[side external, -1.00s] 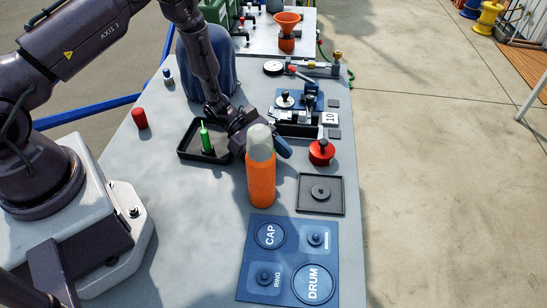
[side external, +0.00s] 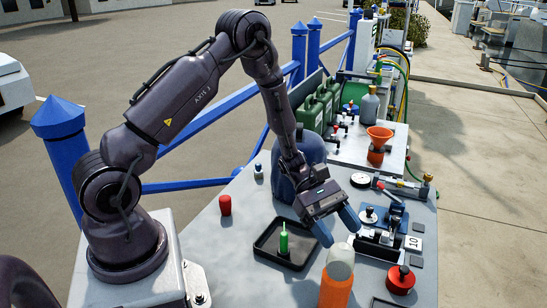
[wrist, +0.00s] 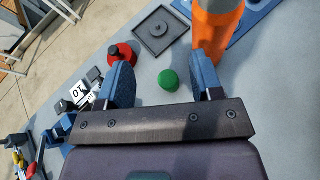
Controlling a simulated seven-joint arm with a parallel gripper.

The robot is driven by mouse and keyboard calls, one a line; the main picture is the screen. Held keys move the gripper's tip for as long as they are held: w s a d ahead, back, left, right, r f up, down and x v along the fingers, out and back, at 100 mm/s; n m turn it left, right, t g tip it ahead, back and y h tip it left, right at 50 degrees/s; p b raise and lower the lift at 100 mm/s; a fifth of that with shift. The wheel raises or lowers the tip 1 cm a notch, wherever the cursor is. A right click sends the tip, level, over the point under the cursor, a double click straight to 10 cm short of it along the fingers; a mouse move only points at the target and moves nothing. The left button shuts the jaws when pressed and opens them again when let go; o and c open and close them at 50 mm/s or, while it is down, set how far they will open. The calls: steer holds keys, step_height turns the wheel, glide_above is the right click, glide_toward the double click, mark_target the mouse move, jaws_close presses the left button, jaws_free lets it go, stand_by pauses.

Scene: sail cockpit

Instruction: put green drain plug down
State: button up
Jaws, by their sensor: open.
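The green drain plug (wrist: 168,80) shows as a small green dome over the grey table in the wrist view, framed between my fingers and touching neither. In the side view it does not show; my gripper or the orange bottle may hide it. My gripper (side external: 338,228) is open, its two blue fingers (wrist: 162,62) spread wide with nothing held. It is behind the orange bottle (side external: 336,285) in the side view.
The orange bottle (wrist: 214,28) stands close by one finger. A red knobbed piece (wrist: 121,55) is near the other. A black tray (side external: 258,248) holds a green upright item (side external: 284,240). A small dark square tray (wrist: 176,46) lies beyond the plug.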

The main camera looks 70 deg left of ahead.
steer(key=s+a+r+m+t+y, duration=0.1)
steer(key=s+r+m+y, duration=0.5)
steer(key=s+r+m, duration=0.3)
steer(key=s+a+r+m+t+y, duration=0.1)
steer(key=s+a+r+m+y, duration=0.1)
steer(key=s+r+m+y, duration=0.5)
step_height(320, 180, up, 8)
steer(key=s+m, duration=0.1)
steer(key=m, duration=0.2)
steer(key=shift+s+a+f+t, duration=0.25)
steer(key=shift+s+a+t, duration=0.05)
steer(key=shift+s+t, duration=0.1)
